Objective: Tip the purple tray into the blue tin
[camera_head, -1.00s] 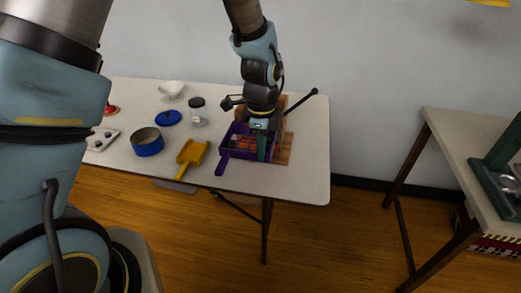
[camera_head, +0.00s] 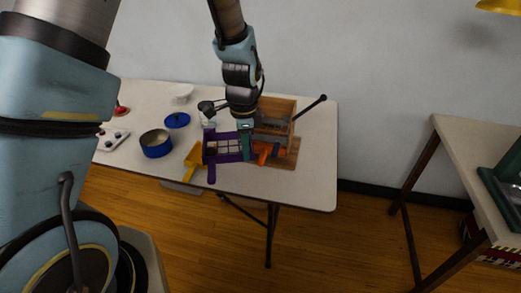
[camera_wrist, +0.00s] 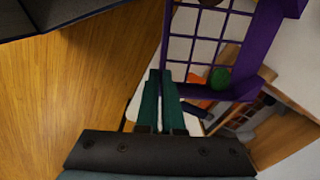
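The purple tray (camera_head: 211,171) is a shallow frame with a divided, grid-like bottom and a handle towards the front. It also shows in the wrist view (camera_wrist: 262,38), with a green round piece (camera_wrist: 220,78) at its wall. My gripper (camera_head: 246,148) has its green fingers close together at the tray's right side, apparently pinching its wall. In the wrist view the fingertips (camera_wrist: 160,74) meet the tray's edge. The open blue tin (camera_head: 156,150) stands left of the tray, apart from it.
A yellow scoop (camera_head: 193,160) lies between the tin and the tray. A blue lid (camera_head: 177,120) and white bowl (camera_head: 181,92) are behind. A wooden box (camera_head: 281,112) stands right of my gripper, with an orange item (camera_head: 266,152) in front.

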